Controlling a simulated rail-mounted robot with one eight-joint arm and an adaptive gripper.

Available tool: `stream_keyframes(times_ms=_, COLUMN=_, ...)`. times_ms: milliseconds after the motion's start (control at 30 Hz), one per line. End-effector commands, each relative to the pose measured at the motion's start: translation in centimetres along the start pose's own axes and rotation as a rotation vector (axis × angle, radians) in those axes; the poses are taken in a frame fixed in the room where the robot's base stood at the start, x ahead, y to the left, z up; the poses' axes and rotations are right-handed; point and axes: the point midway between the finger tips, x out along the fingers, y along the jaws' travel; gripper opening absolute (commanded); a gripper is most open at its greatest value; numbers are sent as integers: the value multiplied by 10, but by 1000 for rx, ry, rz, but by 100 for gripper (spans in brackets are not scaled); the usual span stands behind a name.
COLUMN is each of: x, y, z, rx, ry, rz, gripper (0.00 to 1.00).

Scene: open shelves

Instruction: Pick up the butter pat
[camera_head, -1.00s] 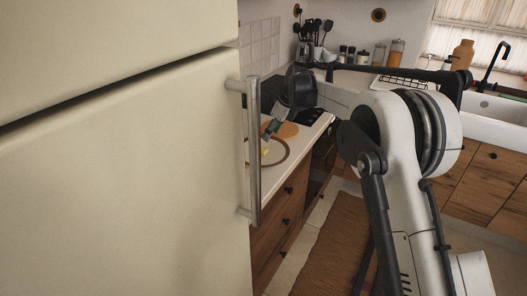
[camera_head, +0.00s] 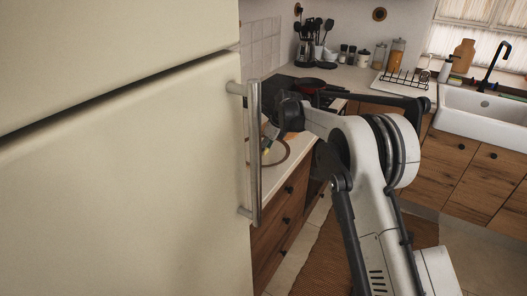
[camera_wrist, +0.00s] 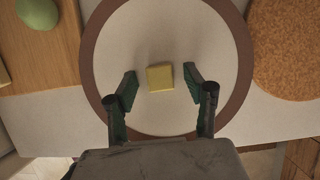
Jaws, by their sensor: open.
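The butter pat (camera_wrist: 160,77) is a small yellow block. In the wrist view it lies on a round pale plate with a brown rim (camera_wrist: 101,85), near the middle. My gripper (camera_wrist: 160,82) is open, with a green finger on each side of the butter pat and a gap on both sides. I cannot tell how high the fingers are above the plate. In the head view my gripper (camera_head: 268,140) is over the counter, partly hidden by the fridge handle. The butter pat is hard to make out there.
A wooden board (camera_wrist: 40,60) with a green oval item (camera_wrist: 38,13) lies left of the plate. A round cork mat (camera_wrist: 290,50) lies to its right. The counter edge runs in front. In the head view, the fridge handle (camera_head: 254,150) stands close beside my arm.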

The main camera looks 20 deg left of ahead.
Motion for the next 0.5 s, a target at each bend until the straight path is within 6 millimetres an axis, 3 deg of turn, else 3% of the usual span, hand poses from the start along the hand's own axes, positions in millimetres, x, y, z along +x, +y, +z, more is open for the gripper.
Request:
stream_keyframes(times_ms=67, x=0, y=0, z=0, rx=0, ry=0, rz=0, gripper=48)
stream_keyframes(times_ms=333, x=0, y=0, z=0, rx=0, ry=0, rz=0, gripper=13)
stream_keyframes(times_ms=500, x=-1, y=0, z=0, rx=0, ry=0, rz=0, gripper=12)
